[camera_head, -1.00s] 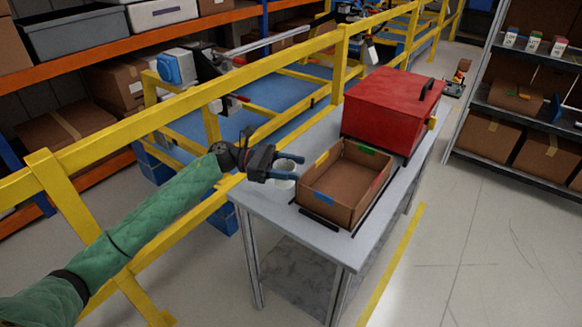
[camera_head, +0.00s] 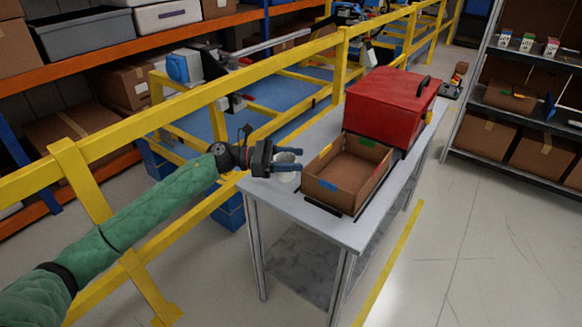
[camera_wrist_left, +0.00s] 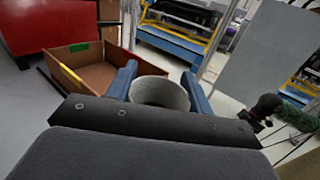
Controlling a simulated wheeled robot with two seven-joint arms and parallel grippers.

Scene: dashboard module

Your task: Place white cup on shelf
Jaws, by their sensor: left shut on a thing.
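The white cup (camera_head: 286,172) is at the left end of the grey table (camera_head: 330,228), between the blue fingers of my left gripper (camera_head: 287,160). The left wrist view shows the cup's round open rim (camera_wrist_left: 160,93) upright, with a finger of the left gripper (camera_wrist_left: 158,88) on each side. The gripper is shut on the cup. Whether the cup touches the tabletop cannot be told. A dark metal shelf rack (camera_head: 476,104) stands at the right, with small cartons on an upper level. My right gripper is not in view.
An open cardboard box (camera_head: 345,178) stands close beside the cup, with a red case (camera_head: 385,105) behind it. A yellow railing (camera_head: 190,110) runs behind the table. Open floor (camera_head: 440,240) lies between table and rack. An orange-beamed rack (camera_head: 90,60) is at back left.

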